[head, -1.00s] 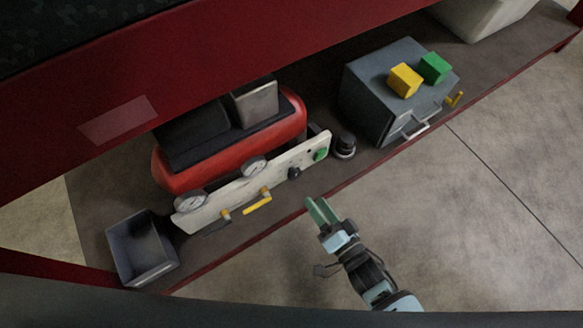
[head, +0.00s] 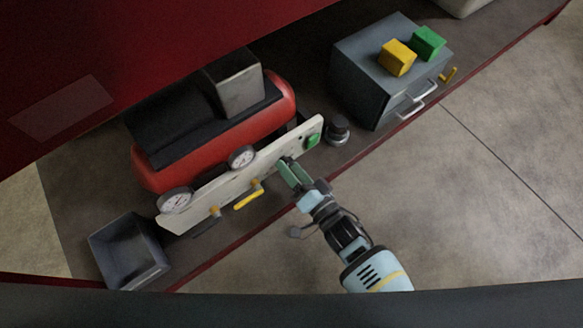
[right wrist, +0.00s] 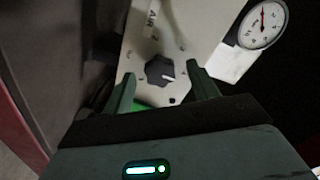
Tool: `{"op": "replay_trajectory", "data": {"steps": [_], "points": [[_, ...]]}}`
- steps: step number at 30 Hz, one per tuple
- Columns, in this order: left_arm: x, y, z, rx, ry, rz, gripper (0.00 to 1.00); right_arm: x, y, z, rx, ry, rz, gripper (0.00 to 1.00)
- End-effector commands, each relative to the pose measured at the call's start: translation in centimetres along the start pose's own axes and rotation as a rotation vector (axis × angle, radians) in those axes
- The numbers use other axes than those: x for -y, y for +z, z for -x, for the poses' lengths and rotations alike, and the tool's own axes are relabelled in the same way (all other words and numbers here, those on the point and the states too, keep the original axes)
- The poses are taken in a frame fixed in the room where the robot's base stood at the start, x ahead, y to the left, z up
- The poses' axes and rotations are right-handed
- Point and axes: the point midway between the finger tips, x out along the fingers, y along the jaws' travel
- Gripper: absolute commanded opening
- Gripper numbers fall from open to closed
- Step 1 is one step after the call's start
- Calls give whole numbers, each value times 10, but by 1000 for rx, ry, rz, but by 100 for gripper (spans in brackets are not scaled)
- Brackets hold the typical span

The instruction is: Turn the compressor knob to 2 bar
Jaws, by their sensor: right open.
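The compressor (head: 215,135) is red, with a pale front panel (head: 225,180). In the right wrist view its dark lobed knob (right wrist: 160,70) has a white pointer mark towards the lower right, with small marks around it. In the head view the gripper hides the knob. A gauge (head: 242,157) also shows in the right wrist view (right wrist: 263,24). My left gripper is not in view.
A second gauge (head: 174,200), yellow valve handles (head: 249,196) and a green switch (head: 313,140) are on the panel. A black knob-like object (head: 337,130) and a grey box (head: 385,75) with yellow and green blocks stand right. An open grey bin (head: 128,252) stands left.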

Motion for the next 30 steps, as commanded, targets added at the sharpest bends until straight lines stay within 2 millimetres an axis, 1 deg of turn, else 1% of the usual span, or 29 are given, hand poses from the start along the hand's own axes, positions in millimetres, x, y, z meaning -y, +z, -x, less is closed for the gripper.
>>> {"op": "replay_trajectory", "data": {"steps": [3, 10, 11, 18, 21, 30], "points": [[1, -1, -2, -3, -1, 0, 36, 0, 0, -4, 0, 1, 0, 59], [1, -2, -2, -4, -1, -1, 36, 0, 0, -5, 0, 1, 0, 59], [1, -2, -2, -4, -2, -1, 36, 0, 0, -5, 0, 1, 0, 57], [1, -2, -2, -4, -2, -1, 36, 0, 0, -5, 0, 1, 0, 25], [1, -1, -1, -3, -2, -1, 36, 0, 0, -4, 0, 0, 0, 15], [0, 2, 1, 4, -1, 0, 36, 0, 0, -4, 0, 1, 41, 15]]}}
